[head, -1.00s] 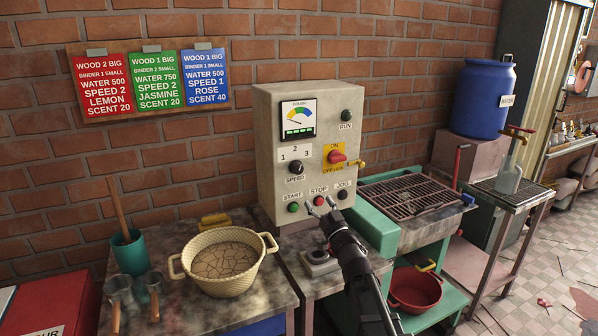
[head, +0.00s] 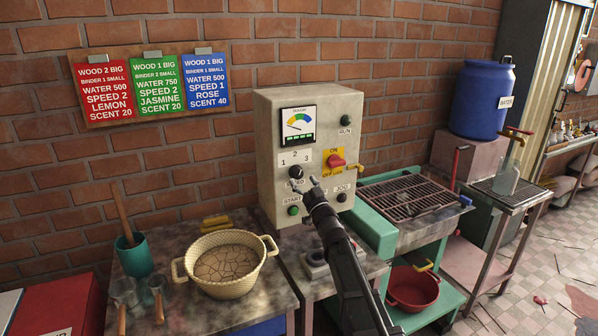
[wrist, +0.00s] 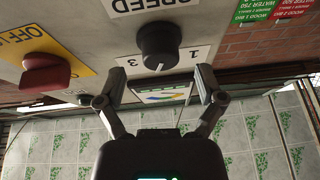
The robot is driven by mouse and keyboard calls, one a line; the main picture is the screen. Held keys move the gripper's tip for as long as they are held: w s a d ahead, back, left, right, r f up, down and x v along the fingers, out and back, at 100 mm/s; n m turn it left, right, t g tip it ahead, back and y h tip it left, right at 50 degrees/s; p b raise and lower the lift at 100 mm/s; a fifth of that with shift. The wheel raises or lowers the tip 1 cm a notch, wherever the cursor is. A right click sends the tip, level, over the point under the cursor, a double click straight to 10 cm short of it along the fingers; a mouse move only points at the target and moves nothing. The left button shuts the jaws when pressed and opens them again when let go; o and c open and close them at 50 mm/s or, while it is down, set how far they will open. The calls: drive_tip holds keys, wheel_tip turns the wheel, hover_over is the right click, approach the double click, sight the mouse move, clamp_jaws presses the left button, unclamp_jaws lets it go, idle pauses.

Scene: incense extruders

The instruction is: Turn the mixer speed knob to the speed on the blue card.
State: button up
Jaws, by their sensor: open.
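The blue card (head: 206,82) hangs on the wall board and reads "SPEED 1". The black speed knob (head: 296,172) is on the grey control box (head: 266,140), below a scale marked 1, 2, 3. In the wrist view the knob (wrist: 160,45) appears upside down; its white mark points between 3 and 1, towards the 2 side. My gripper (head: 314,184) is just right of and below the knob in the head view. In the wrist view my gripper (wrist: 157,90) is open, its fingers spread either side of the knob's line, short of it and holding nothing.
A red switch (head: 336,161) stands out right of the knob. The green start button (head: 293,211) and black jog button (head: 341,197) are below; my gripper covers the stop button. A meter (head: 298,124) is above. A basket (head: 228,285) stands on the table.

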sight(297, 173)
drive_tip(key=shift+p+x, duration=0.35)
drive_tip(key=shift+x, duration=1.15)
drive_tip(key=shift+s, duration=0.1)
drive_tip(key=c, duration=1.1)
